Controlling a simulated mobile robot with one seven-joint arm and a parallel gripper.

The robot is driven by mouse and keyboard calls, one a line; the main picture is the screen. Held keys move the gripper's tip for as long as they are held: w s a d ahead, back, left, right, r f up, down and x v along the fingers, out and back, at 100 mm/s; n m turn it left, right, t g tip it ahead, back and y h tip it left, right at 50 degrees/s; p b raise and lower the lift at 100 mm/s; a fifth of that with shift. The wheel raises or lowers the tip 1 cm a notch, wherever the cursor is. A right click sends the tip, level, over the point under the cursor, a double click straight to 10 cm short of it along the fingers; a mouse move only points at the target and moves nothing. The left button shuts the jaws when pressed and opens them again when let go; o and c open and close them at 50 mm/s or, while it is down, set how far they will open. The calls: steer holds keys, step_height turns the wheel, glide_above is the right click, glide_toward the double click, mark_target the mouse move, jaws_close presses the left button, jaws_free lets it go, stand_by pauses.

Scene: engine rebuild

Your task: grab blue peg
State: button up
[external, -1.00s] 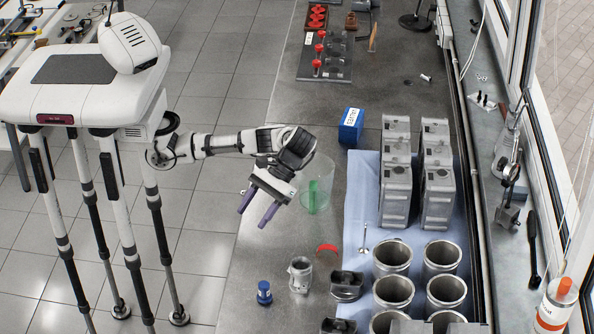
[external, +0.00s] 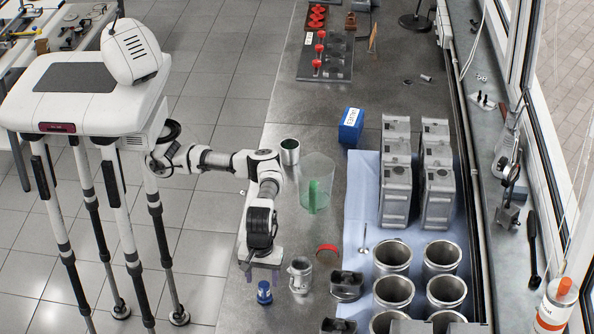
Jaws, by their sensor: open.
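The blue peg (external: 264,294) stands upright near the front edge of the grey bench, left of a small metal piston-like part (external: 300,274). It is a short blue piece with a wider collar.
A clear beaker with a green part (external: 318,180) and a metal can (external: 290,152) stand farther back. A red curved piece (external: 327,249) and dark metal parts (external: 346,284) lie to the right. Several metal cylinders (external: 393,254) stand on a blue cloth (external: 356,195).

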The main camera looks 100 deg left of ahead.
mark_target(264, 284)
steer(key=shift+w+a+f+p, duration=0.15)
steer(key=shift+f+p, duration=0.6)
steer(key=shift+f, duration=1.85)
jaws_close()
